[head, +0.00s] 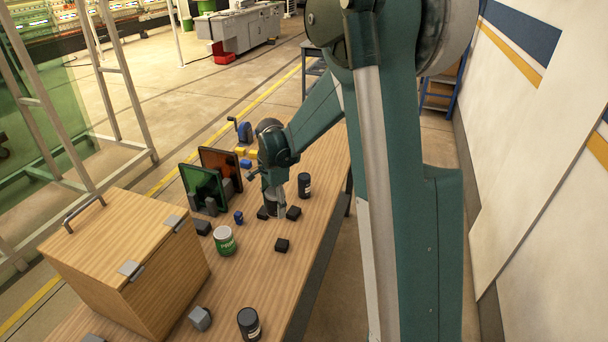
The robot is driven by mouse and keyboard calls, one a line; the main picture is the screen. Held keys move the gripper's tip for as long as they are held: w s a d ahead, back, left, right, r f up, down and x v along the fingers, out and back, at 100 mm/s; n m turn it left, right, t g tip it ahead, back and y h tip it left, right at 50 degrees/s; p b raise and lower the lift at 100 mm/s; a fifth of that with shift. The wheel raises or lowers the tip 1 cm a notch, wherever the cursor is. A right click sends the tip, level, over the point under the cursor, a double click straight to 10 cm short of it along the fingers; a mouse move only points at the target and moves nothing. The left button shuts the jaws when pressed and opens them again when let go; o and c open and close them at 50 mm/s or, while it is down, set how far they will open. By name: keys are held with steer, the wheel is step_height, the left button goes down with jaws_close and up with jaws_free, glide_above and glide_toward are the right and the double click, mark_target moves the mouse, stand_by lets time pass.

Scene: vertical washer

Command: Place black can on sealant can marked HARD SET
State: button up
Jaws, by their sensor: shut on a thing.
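My gripper (276,197) points down over the middle of the table and is shut on a dark can (273,209), which the fingers partly hide. Whether this can touches the table is unclear. A dark can with a pale label band (304,185) stands upright just right of my gripper. A similar dark can (249,323) stands at the near edge of the table. A green and white can (225,240) stands to the left and nearer. The lettering is too small to read, so I cannot tell which can is marked HARD SET.
The wooden table (262,285) carries a wooden box (125,262) at left, and green (203,187) and orange (221,168) panels behind. A grey block (200,318) lies near the box. The table's near right is clear.

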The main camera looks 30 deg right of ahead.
steer(key=w+d+r+p, duration=0.3)
steer(key=w+d, duration=0.7)
steer(key=w+d+r+p, duration=0.3)
steer(key=w+d, duration=0.7)
steer(key=d, duration=0.1)
glide_above(304, 176)
steer(key=shift+f, duration=3.1)
steer(key=shift+f+p, duration=0.35)
steer(key=shift+f, duration=1.5)
steer(key=shift+f, duration=0.15)
